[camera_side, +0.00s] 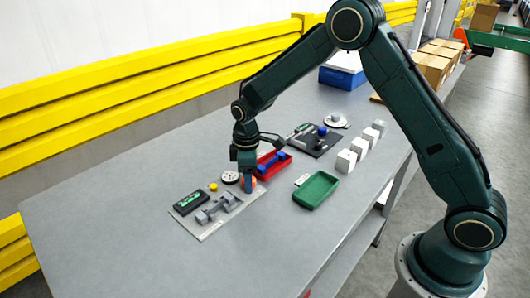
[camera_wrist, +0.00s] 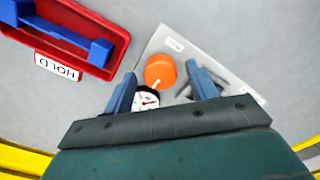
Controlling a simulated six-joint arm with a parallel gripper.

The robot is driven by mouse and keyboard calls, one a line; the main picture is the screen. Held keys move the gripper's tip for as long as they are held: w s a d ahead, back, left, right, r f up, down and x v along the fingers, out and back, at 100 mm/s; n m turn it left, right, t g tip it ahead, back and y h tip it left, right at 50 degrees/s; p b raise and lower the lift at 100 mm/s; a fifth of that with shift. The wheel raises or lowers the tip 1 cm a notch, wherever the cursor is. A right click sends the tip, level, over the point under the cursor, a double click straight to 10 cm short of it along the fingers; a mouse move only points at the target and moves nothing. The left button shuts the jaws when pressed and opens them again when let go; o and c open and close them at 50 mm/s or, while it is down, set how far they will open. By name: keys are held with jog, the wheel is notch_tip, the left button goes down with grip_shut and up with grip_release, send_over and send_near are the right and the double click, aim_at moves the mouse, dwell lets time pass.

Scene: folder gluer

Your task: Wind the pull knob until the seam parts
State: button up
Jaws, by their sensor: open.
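The orange pull knob (camera_wrist: 160,72) has a white mark on its side and sits on a light grey plate (camera_wrist: 226,72). In the side view the knob (camera_side: 250,183) is partly hidden behind my fingers. My gripper (camera_wrist: 161,70) is open, its blue fingers on either side of the knob in the wrist view; I cannot tell whether they touch it. In the side view my gripper (camera_side: 246,172) points down at the plate's far right corner. A grey clamp-like fixture (camera_side: 216,209) stands on the plate, beside a black box with a green display (camera_side: 190,203). The seam cannot be made out.
A round dial (camera_side: 230,177) and yellow button (camera_side: 213,187) are near the knob. A red tray (camera_wrist: 112,62) labelled HOLD holds a blue part (camera_wrist: 60,36). A green tray (camera_side: 316,189), several white blocks (camera_side: 346,162) and a dark plate (camera_side: 322,148) lie right. The front table is clear.

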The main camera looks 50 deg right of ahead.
jog(key=shift+f, duration=0.15)
jog(key=c, duration=1)
